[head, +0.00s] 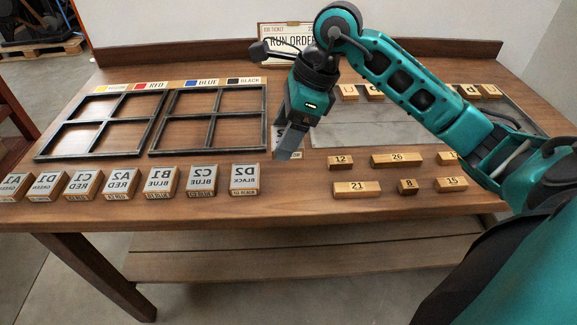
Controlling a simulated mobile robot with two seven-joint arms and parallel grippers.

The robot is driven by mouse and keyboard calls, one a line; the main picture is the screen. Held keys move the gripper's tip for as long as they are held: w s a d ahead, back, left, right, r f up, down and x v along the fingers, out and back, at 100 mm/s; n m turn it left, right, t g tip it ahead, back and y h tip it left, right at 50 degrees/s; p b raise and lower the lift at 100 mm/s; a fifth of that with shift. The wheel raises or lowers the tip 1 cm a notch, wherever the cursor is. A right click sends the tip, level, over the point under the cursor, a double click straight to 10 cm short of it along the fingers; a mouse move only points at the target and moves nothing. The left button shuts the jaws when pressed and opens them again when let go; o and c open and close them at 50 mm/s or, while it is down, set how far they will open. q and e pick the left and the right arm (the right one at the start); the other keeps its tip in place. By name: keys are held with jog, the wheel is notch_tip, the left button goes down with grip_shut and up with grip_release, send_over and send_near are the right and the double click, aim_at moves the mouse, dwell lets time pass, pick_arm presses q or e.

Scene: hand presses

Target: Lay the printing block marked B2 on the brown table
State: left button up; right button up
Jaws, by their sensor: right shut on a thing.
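My right gripper (288,148) reaches down over the middle of the brown table (290,208), between the frames and the grey plate. It is shut on a pale printing block (278,153) with a dark-lettered face. The gripper hides most of the block's mark; a mirrored 2 and the end of a colour label, "OW", show. I cannot read B2 in full, and I cannot tell whether the block touches the table. No other block in view reads B2. My left gripper is not in view.
Numbered wooden blocks (356,188) lie at the right, before a grey plate (350,134). The front centre is clear.

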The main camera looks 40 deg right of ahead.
send_over(279, 181)
jog(key=d, duration=0.1)
jog(key=f, duration=0.4)
jog(key=shift+s+d+f, duration=0.1)
jog(key=shift+s+f, duration=0.2)
jog(key=shift+s, duration=0.05)
notch_tip(279, 181, down, 4)
jog(key=shift+f+b, duration=0.25)
jog(key=shift+b, duration=0.35)
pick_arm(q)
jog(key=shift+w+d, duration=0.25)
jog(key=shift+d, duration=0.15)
pick_arm(e)
jog(key=shift+f, duration=0.2)
jog(key=o, duration=1.1)
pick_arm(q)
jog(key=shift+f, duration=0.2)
pick_arm(e)
jog(key=shift+r, duration=0.1)
